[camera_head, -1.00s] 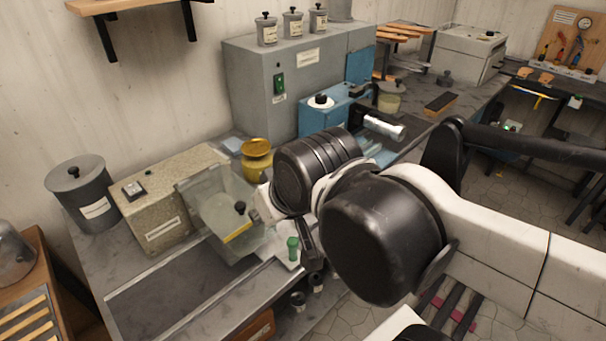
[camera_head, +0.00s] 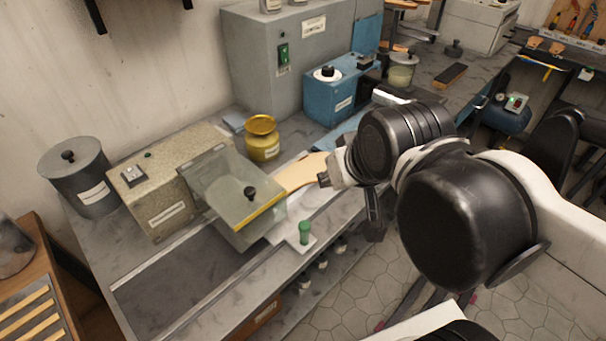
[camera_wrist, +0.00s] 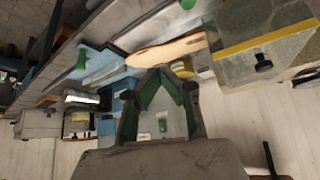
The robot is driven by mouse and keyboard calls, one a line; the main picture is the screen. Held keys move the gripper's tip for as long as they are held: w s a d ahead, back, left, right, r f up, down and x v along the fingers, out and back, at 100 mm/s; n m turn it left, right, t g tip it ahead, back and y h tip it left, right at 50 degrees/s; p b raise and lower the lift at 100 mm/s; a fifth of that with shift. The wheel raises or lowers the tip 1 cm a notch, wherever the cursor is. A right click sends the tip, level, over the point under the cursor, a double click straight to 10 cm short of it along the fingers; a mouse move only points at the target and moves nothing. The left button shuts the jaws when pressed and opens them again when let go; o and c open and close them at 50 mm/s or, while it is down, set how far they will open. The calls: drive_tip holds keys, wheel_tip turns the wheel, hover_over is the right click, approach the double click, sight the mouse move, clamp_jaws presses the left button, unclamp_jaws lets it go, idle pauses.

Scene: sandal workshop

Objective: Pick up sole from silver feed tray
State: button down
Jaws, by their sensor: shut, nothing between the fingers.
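A tan sole (camera_head: 301,172) lies by the silver feed tray (camera_head: 318,194), beside the clear hood of the beige machine. In the wrist view the sole (camera_wrist: 168,50) lies beyond my fingertips, its length running across the picture. My gripper (camera_head: 324,180) shows small in the head view near the sole's right end, partly hidden by my wrist. In the wrist view my gripper (camera_wrist: 163,72) has its green-padded fingers meeting at the tips, with nothing between them. Whether the fingers touch the sole cannot be told.
The clear hood (camera_head: 238,190) with a yellow edge stands left of the sole. A yellow pot (camera_head: 262,140) stands behind it, and a blue machine (camera_head: 332,96) behind to the right. A green knob (camera_head: 304,232) stands at the bench's front.

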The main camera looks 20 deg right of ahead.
drive_tip(key=c, duration=2.4)
unclamp_jaws()
drive_tip(key=o, duration=1.7)
drive_tip(key=shift+r, duration=0.1)
